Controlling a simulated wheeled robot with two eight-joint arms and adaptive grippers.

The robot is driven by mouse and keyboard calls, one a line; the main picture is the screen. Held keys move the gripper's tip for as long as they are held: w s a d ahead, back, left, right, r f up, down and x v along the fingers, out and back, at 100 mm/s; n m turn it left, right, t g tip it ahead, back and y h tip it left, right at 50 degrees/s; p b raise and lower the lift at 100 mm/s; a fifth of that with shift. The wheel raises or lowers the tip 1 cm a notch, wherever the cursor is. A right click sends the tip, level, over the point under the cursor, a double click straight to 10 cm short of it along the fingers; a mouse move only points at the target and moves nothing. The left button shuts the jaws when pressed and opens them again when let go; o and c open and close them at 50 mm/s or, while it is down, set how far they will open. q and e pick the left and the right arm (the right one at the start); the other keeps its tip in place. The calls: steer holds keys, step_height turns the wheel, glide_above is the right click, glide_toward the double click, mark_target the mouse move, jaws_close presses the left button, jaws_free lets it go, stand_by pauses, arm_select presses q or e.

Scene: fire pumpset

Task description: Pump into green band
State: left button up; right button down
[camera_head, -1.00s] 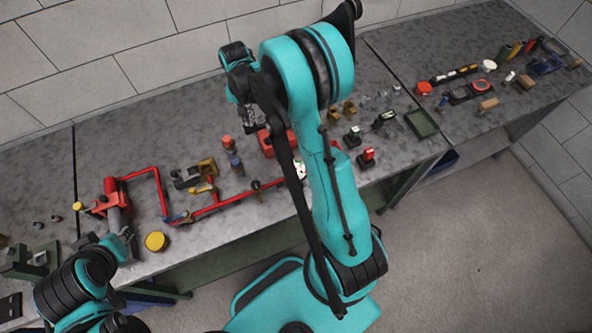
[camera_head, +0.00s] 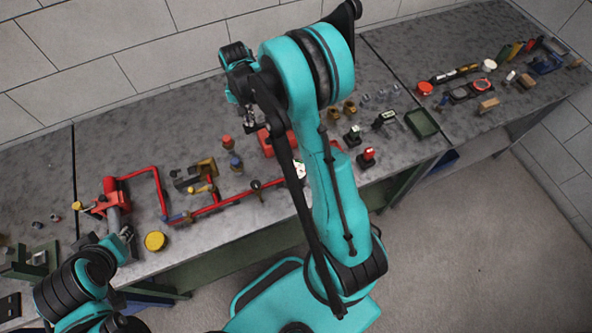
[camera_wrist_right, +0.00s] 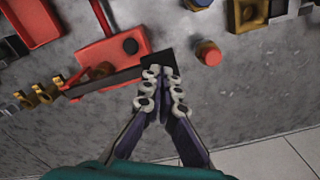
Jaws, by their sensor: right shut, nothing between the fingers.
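A red pump block (camera_head: 268,146) sits on the bench, partly hidden behind my right arm. In the right wrist view, the red block (camera_wrist_right: 108,48) has a black round knob and a long dark bar (camera_wrist_right: 112,82) beside it. My right gripper (camera_head: 250,126) is left of and behind the block; its fingers (camera_wrist_right: 160,82) are shut and empty. Their tips overlap a black square piece (camera_wrist_right: 157,60) near the bar's end; I cannot tell whether they touch it. A white-faced gauge (camera_head: 300,170) is half hidden by my arm; its band is unreadable. My left gripper (camera_head: 127,242) is small and partly hidden at lower left.
Red piping (camera_head: 157,187) runs along the bench's front left. A red-capped fitting (camera_head: 227,142) stands near the right gripper and shows in the wrist view (camera_wrist_right: 208,53). A yellow disc (camera_head: 155,241) lies near the front edge. A green tray (camera_head: 421,123) is right of my arm.

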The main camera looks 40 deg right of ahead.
step_height(320, 180, down, 7)
steer(key=b, duration=0.5)
steer(key=shift+r, duration=0.2)
stand_by(0.6)
steer(key=shift+r+p, duration=1.45)
steer(key=shift+r, duration=1.35)
steer(key=shift+f, duration=0.2)
steer(key=shift+f+b, duration=2.45)
steer(key=shift+f, duration=0.3)
steer(key=shift+r+p, duration=1.9)
steer(key=shift+r, duration=1)
steer(key=shift+f, duration=0.1)
